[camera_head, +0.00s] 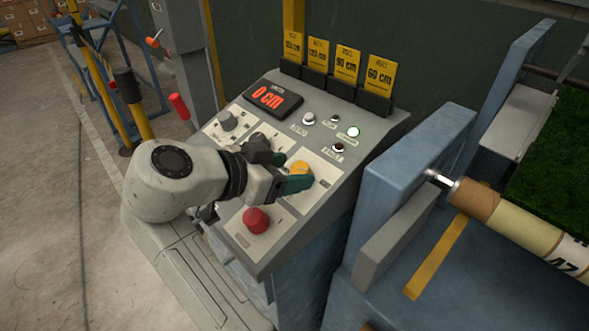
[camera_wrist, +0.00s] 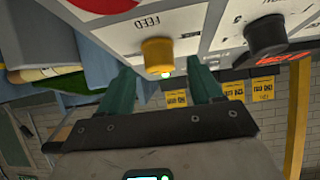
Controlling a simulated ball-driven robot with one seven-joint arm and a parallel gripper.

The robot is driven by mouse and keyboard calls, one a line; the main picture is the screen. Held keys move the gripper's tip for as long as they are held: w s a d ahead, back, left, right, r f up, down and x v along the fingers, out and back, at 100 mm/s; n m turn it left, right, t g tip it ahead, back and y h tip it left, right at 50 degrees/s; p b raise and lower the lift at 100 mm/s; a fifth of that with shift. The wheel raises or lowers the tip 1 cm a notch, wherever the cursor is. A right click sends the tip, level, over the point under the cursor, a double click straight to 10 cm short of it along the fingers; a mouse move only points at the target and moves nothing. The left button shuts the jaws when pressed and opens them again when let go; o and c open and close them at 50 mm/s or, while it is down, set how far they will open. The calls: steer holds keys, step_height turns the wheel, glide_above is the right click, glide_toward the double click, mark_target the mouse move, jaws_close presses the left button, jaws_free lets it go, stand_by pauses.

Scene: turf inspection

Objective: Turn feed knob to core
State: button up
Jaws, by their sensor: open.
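The feed knob is a yellow-orange knob (camera_head: 300,168) on a pale plate of the sloped control panel (camera_head: 285,240). In the wrist view, which is upside down, the same knob (camera_wrist: 157,53) sits beside the word FEED. My gripper (camera_head: 293,180) has green fingers and is at the knob, in front of it in the head view. In the wrist view, my gripper (camera_wrist: 164,72) is open, with a fingertip to each side of the knob and gaps visible. I cannot tell whether either finger touches it. The knob's position marks are not readable.
A red mushroom button (camera_head: 256,220) is just below my gripper. A black knob (camera_wrist: 265,35) is near the fingers. Several yellow cards (camera_head: 345,65) stand along the panel's top. A blue frame with a roll (camera_head: 510,220) is to the right.

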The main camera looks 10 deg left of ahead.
steer(key=v, duration=0.8)
steer(key=shift+s+a, duration=0.1)
